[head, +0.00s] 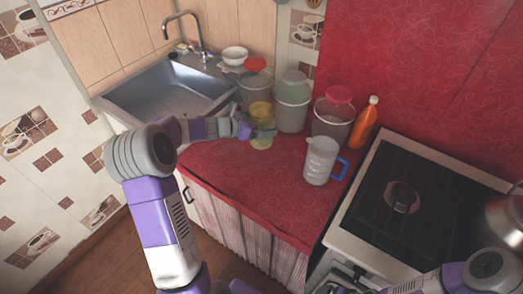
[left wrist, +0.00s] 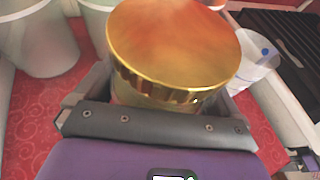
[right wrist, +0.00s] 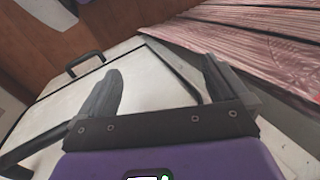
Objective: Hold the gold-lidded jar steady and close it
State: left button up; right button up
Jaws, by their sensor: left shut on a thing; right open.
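The gold-lidded jar (head: 262,143) stands on the red counter near the sink, its gold lid (head: 260,110) on top. In the left wrist view the broad gold lid (left wrist: 172,42) with a ridged rim fills the upper middle and hides most of the jar body. I cannot tell how tightly the lid sits. My left gripper (head: 262,134) is shut around the jar body below the lid. My right gripper (right wrist: 160,85) is open and empty, low in front of the stove, away from the jar.
Pale containers (head: 292,103) with red and green lids stand close behind the jar. An orange bottle (head: 363,125) and a clear pitcher (head: 320,160) with a blue handle stand to the right. The sink (head: 170,92) is left, the stove (head: 420,195) right. The counter's front is clear.

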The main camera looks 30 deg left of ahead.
pick_arm(q)
jog(key=shift+f+b, duration=0.45)
jog(key=shift+f, duration=1.1)
jog(key=shift+f+b, duration=1)
jog(key=shift+f, duration=1.5)
jog(key=shift+f, duration=0.15)
jog(key=o, duration=1.7)
jog(key=shift+f, duration=0.15)
jog(key=shift+c, duration=0.2)
jog(key=shift+s+a+r, duration=0.1)
jog(key=shift+r, duration=0.2)
jog(key=p+v, duration=0.2)
jog(key=v, duration=0.9)
jog(key=shift+s+p, duration=0.3)
jog(key=shift+p, duration=0.1)
